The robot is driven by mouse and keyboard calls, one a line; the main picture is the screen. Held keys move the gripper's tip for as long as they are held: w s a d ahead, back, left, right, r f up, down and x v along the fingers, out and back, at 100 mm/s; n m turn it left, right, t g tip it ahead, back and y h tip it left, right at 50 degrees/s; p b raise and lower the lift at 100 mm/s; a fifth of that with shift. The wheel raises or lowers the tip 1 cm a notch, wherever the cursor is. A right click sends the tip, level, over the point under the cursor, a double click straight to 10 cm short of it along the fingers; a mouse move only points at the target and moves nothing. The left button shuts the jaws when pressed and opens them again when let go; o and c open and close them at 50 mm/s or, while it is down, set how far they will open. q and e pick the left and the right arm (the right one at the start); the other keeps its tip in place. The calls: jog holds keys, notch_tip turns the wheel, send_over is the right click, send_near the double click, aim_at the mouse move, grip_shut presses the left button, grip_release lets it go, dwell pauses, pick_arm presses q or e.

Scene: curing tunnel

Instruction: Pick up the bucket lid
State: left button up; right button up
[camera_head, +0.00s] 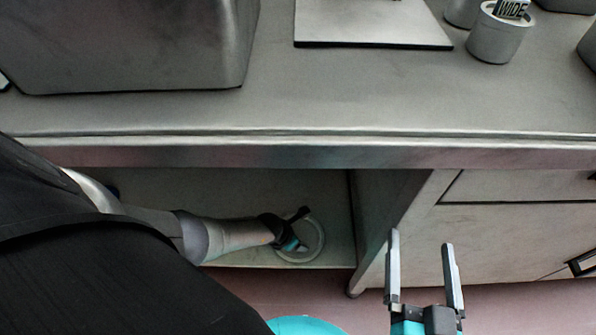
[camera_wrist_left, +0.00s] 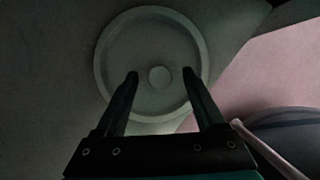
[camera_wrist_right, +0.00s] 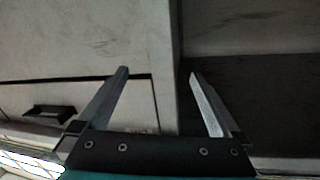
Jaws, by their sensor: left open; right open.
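The bucket lid (camera_head: 316,240) is a round, pale grey disc with a raised rim. It lies on the low shelf under the counter in the head view, partly covered by my left gripper (camera_head: 297,232). In the left wrist view the lid (camera_wrist_left: 157,35) shows its rim and a small round knob (camera_wrist_left: 159,77) at its centre. My left gripper (camera_wrist_left: 160,75) is open, with its fingertips on either side of the knob in that view; I cannot tell the exact height gap. My right gripper (camera_head: 421,240) is open and empty in front of the cabinet, and shows in the right wrist view (camera_wrist_right: 158,72).
The metal counter (camera_head: 350,100) overhangs the shelf (camera_head: 180,190). A cabinet (camera_head: 500,235) with drawers stands right of the shelf opening. On the counter are a large grey box (camera_head: 130,45), a flat plate (camera_head: 370,22) and a labelled cup (camera_head: 497,38).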

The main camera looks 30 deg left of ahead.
pick_arm(q)
grip_shut()
dwell(0.6)
